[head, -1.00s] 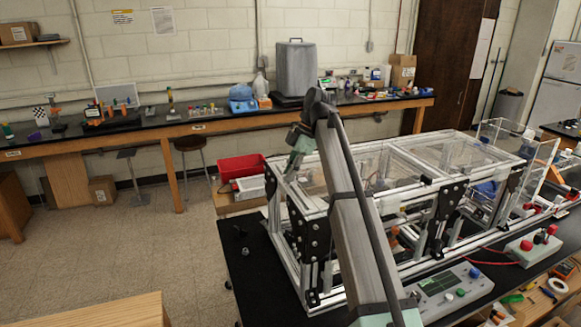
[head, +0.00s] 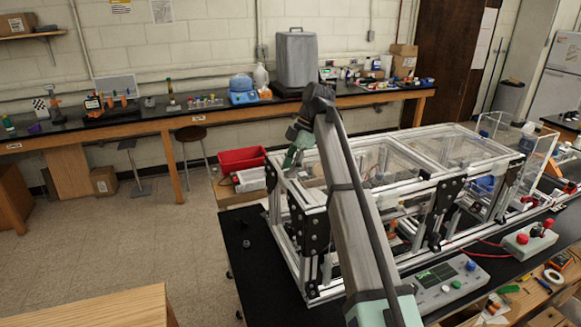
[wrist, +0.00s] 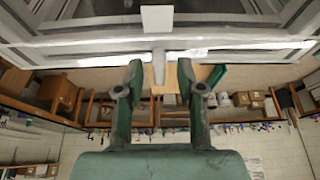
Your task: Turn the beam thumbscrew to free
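My gripper (wrist: 160,70) is open in the wrist view, with its two green-grey fingers on either side of a narrow grey upright piece (wrist: 158,66). This piece stands out from the pale frame beam (wrist: 90,55) and may be the beam thumbscrew; its shape is too blurred to be sure. Gaps show between it and both fingertips. In the head view my gripper (head: 294,152) is at the far left end of the aluminium extrusion frame (head: 410,190); the arm hides part of that frame, and the thumbscrew cannot be made out there.
The frame has clear panels and black corner plates (head: 447,200). A red bin (head: 240,160) stands behind its left end. A control box (head: 445,285) and a red-button box (head: 530,240) sit on the black bench in front. The bench's left corner is mostly bare.

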